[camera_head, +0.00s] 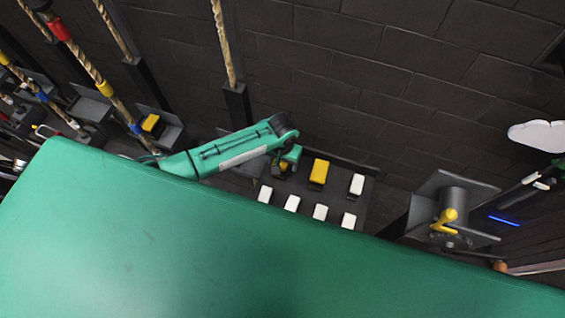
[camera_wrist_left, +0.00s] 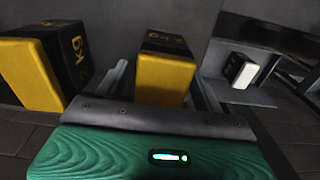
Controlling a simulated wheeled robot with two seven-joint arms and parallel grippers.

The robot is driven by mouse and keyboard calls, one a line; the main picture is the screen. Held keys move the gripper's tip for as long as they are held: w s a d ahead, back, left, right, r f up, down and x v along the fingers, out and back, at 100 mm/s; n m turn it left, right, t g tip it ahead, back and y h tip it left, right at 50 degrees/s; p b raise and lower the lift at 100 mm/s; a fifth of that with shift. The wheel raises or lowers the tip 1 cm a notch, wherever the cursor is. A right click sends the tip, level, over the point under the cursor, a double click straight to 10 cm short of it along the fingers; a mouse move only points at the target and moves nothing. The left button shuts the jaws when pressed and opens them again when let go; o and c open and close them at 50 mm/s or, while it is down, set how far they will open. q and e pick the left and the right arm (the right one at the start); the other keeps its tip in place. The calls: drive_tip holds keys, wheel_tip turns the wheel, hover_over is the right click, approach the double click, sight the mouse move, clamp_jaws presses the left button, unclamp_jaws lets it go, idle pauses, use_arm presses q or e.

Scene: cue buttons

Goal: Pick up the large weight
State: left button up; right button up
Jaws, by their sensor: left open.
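My left arm reaches in from the left in the head view, and its gripper (camera_head: 287,160) is down at a dark board with weights. In the left wrist view the open fingers stand on either side of a yellow and black block weight (camera_wrist_left: 163,78) marked "kg". It is not visibly gripped; contact cannot be told. A second yellow and black weight (camera_wrist_left: 28,75), also marked "kg", looms at the left of that view. In the head view one yellow weight (camera_head: 319,171) stands right of the gripper, and another is partly hidden by it. My right gripper is not in view.
Several white blocks (camera_head: 320,212) share the dark board. A white block (camera_wrist_left: 241,71) sits on a ledge in the wrist view. A grey stand with a yellow handle (camera_head: 447,218) is at the right. Ropes (camera_head: 224,45) hang before the dark wall (camera_head: 360,50).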

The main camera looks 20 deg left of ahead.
use_arm(q)
clamp_jaws()
drive_tip(key=shift+w+r, duration=0.1)
drive_tip(key=shift+w, duration=0.1)
idle(0.3)
